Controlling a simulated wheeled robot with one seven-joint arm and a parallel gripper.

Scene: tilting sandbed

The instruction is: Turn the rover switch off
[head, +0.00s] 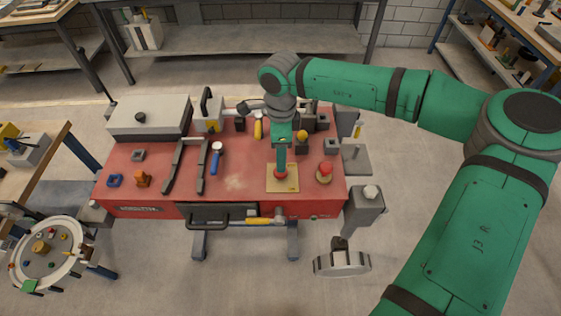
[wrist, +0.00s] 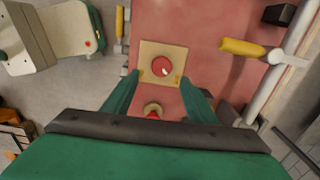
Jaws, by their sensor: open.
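A red round knob, which I take to be the rover switch, sits on a tan square plate (head: 292,187) on the red bench. In the wrist view the knob (wrist: 160,65) shows a small white mark near its lower right edge, and the plate (wrist: 147,49) lies flat around it. My gripper (head: 281,168) points down over the plate and partly hides the knob in the head view. In the wrist view my gripper (wrist: 160,88) is open, its fingers spread left and right of the plate's near edge, with nothing between the fingertips. Whether they touch the plate is unclear.
A red mushroom button (head: 325,169) stands right of the plate. Dark blocks (head: 322,121) and a yellow knob (head: 302,134) stand behind. A yellow-handled lever (head: 258,221) is at the bench's front edge.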

